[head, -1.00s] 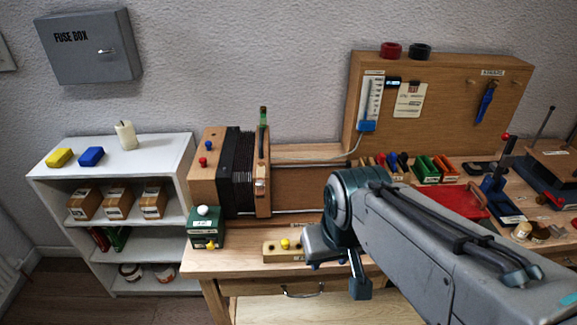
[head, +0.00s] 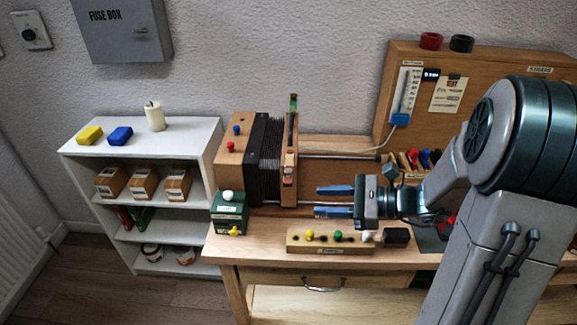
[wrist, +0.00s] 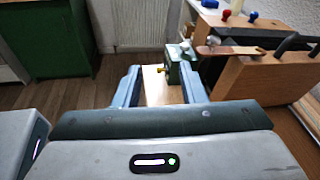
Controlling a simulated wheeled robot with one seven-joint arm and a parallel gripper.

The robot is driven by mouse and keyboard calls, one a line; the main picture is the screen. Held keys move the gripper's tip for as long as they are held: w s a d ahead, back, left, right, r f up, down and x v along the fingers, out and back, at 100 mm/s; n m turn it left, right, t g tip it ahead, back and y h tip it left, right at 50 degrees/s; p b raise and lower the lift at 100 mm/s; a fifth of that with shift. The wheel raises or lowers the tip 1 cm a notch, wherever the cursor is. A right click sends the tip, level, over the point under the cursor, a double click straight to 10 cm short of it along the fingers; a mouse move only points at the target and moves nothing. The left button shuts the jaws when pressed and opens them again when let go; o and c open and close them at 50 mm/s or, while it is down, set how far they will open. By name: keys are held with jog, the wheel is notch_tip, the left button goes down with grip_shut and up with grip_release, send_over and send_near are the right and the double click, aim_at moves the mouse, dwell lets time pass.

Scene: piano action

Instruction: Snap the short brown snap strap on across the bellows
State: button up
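The bellows (head: 262,160) are black and pleated, between a wooden box (head: 233,150) on the left and an upright wooden board (head: 290,165) on the right. In the wrist view a short reddish-brown strip that looks like the strap (wrist: 228,50) lies along the wooden part at upper right. A small metal stud shows near its right end; I cannot tell whether its left end is fastened. My gripper (head: 334,201) is open and empty, to the right of the bellows, fingers pointing left. In the wrist view my gripper (wrist: 158,88) has nothing between its fingers.
A green box (head: 229,213) with white and yellow knobs stands at the bench's left front corner. A wooden block (head: 330,243) with coloured pegs lies near the front edge. A white shelf (head: 140,140) stands left. A wooden tool board (head: 440,110) rises behind.

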aim_at(288, 169)
jog(key=w+d+m+t+y, duration=0.1)
jog(key=w+d+m+t, duration=0.2)
jog(key=w+m+t, duration=0.15)
jog(key=shift+g, duration=0.25)
jog(key=p+x, duration=0.1)
jog(key=x, duration=0.5)
jog(key=p+x, duration=0.1)
jog(key=x, duration=0.6)
jog(key=shift+w+f, duration=0.2)
jog(key=shift+w, duration=0.1)
jog(key=shift+c, duration=0.3)
grip_shut()
